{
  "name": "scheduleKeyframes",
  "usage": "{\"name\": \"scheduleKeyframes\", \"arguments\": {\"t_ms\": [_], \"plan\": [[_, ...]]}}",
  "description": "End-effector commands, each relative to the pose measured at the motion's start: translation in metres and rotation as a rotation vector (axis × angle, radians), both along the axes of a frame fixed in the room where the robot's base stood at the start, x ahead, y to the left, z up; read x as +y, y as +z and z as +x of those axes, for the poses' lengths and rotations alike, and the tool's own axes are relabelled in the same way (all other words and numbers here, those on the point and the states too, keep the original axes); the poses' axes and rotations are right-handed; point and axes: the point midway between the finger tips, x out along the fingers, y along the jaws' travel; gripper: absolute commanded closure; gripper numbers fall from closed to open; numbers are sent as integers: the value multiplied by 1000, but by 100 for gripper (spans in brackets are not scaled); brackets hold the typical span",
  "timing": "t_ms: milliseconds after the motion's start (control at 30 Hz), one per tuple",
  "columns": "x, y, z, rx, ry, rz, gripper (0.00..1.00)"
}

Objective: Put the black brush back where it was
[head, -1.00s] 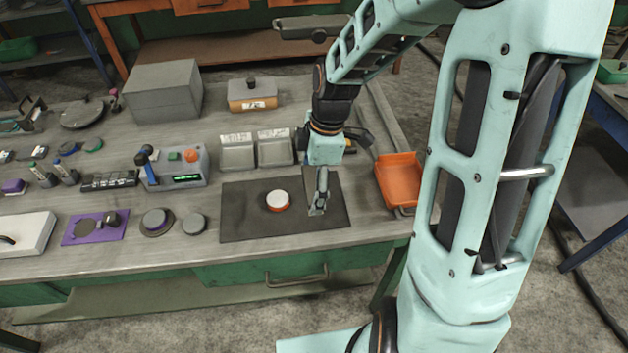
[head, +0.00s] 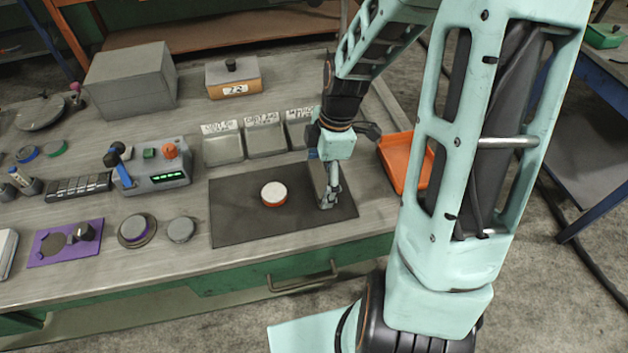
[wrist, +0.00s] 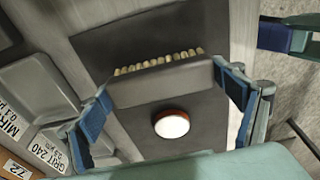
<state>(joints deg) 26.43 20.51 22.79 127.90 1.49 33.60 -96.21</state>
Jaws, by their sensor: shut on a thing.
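The brush (wrist: 160,84) is a dark grey block with a row of tan bristles along one edge. In the wrist view it sits between the blue pads of my gripper (wrist: 166,98), which is shut on it. The bristles point toward the top of that picture. In the head view my gripper (head: 328,198) points down over the right part of the dark mat (head: 235,222). My gripper and wrist partly hide the brush there. I cannot tell whether it touches the mat.
A round white-topped, red-sided puck (head: 274,192) lies on the mat, left of my gripper. Grey labelled bins (head: 222,146) stand behind the mat. An orange tray (head: 405,165) is to the right. A control box (head: 158,170) stands left. The mat's left part is bare.

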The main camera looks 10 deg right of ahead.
Motion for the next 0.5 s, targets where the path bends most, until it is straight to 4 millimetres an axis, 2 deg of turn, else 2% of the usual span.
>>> {"name": "scheduleKeyframes", "arguments": {"t_ms": [33,433,467,500], "plan": [[-2,-5,-1,-1,-2,0,40],[-2,-8,-1,0,-1,0,40],[-2,-7,-1,0,-1,0,10],[-2,-7,-1,0,-1,0,6]]}}
